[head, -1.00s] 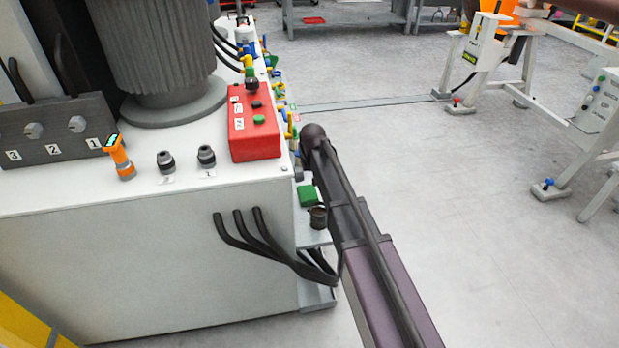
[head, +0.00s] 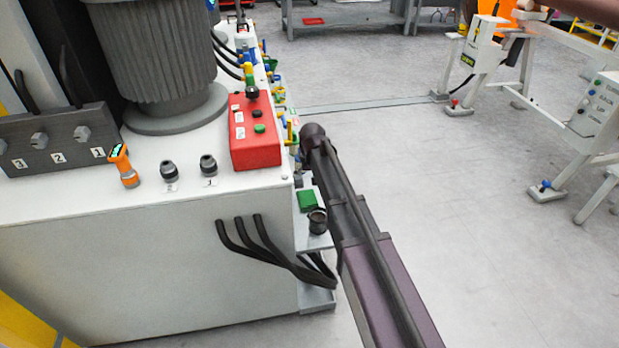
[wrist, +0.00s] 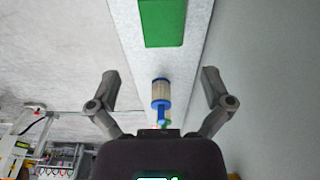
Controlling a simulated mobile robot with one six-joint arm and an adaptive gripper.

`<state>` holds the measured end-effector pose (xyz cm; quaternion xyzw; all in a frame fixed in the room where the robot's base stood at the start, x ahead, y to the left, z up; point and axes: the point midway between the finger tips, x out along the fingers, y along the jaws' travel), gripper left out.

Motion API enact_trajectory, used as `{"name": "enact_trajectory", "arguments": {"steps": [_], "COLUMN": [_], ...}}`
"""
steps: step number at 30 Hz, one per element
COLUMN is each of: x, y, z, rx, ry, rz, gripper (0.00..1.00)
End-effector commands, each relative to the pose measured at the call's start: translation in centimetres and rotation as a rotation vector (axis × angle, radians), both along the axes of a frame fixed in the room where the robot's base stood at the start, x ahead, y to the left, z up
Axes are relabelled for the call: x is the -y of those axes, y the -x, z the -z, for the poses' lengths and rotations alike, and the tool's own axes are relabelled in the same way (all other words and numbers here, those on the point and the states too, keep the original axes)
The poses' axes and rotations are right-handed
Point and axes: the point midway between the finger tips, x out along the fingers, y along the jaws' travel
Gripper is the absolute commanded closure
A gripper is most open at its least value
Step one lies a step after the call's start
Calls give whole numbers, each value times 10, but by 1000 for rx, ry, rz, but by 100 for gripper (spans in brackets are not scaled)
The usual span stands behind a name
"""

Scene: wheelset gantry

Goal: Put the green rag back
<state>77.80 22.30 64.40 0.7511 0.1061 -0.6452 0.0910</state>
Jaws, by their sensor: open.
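The green rag (head: 307,200) lies as a flat green patch on a small grey ledge (head: 316,240) at the right side of the machine. In the wrist view the green rag (wrist: 162,22) is at the top, cut off by the frame edge, on a pale strip. My gripper (wrist: 159,76) is open, with its two fingers apart and nothing held between them. The rag appears beyond the fingertips, in line with the gap. In the head view my gripper cannot be made out; my dark arm reaches past the ledge's right side.
A dark cup-like object (head: 318,222) stands close to the rag. A red control box (head: 254,140) and an orange handheld device (head: 123,166) are on the machine top. Black hoses (head: 262,250) bulge from its side. A blue-ended cylinder (wrist: 161,92) shows between my fingers.

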Motion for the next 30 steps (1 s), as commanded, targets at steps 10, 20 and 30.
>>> {"name": "enact_trajectory", "arguments": {"steps": [10,20,30], "x": [7,88,191], "y": [6,72,191], "z": [0,1,2], "rx": [-3,-44,-117], "ry": [1,11,21], "rz": [6,88,222], "gripper": [0,0,0]}}
